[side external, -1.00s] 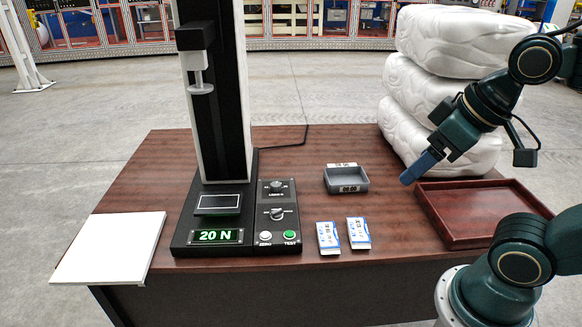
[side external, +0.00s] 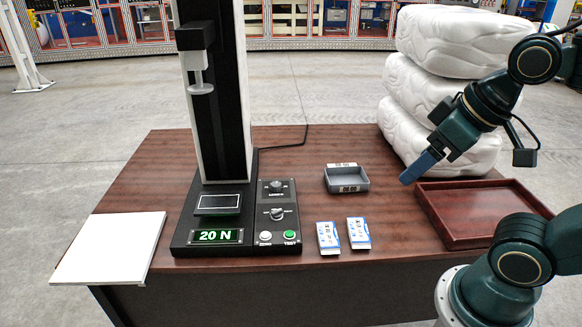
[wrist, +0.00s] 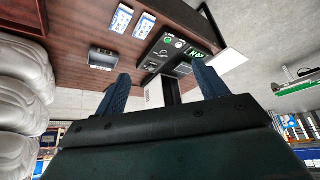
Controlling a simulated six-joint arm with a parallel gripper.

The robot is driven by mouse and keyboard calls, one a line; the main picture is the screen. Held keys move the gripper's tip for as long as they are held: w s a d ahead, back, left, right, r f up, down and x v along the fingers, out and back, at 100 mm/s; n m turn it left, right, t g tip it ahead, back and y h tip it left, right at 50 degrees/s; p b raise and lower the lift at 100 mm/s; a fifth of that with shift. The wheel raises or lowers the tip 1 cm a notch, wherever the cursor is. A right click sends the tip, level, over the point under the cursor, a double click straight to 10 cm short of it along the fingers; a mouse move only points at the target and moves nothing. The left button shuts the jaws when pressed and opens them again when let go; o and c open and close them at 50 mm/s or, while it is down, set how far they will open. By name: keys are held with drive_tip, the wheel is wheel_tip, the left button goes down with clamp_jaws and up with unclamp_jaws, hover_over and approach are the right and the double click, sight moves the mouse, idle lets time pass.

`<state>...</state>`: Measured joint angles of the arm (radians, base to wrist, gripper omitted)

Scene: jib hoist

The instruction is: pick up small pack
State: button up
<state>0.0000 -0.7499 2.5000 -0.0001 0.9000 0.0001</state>
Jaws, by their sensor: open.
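Two small white-and-blue packs lie flat side by side near the front edge of the table: a left pack (side external: 328,238) and a right pack (side external: 358,233). They look alike in size, and I cannot tell which one the task means. Both also show at the top of the wrist view, one pack (wrist: 121,18) beside the other pack (wrist: 144,25). My gripper (side external: 408,179) is above the table, to the right of and above the packs, apart from them. In the wrist view its blue fingers (wrist: 163,85) stand wide apart with nothing between them.
A test stand (side external: 216,206) with a lit "20 N" display stands left of the packs. A grey bin (side external: 347,184) is behind them, a red-brown tray (side external: 478,235) to the right. White stacked bundles (side external: 440,95) stand behind. A white board (side external: 108,248) lies at left.

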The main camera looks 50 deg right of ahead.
idle(0.3)
drive_tip(key=o, duration=0.6)
drive_tip(key=w+d+f+m+g, duration=0.2)
drive_tip(key=w+d+f+m, duration=0.75)
drive_tip(key=m, duration=0.45)
drive_tip(key=d+f+m+y, duration=0.1)
drive_tip(key=d+f+m, duration=0.2)
drive_tip(key=f+m, duration=0.1)
drive_tip(key=w+d+f+m+y, duration=0.1)
drive_tip(key=d+f+m, duration=0.1)
drive_tip(key=f+m, duration=0.3)
drive_tip(key=w+d+f+m+y, duration=0.1)
drive_tip(key=d+f+m, duration=0.2)
drive_tip(key=f+m, duration=0.1)
drive_tip(key=shift+d+f+m, duration=0.25)
drive_tip(key=shift+d+m, duration=0.05)
drive_tip(key=shift+m, duration=0.1)
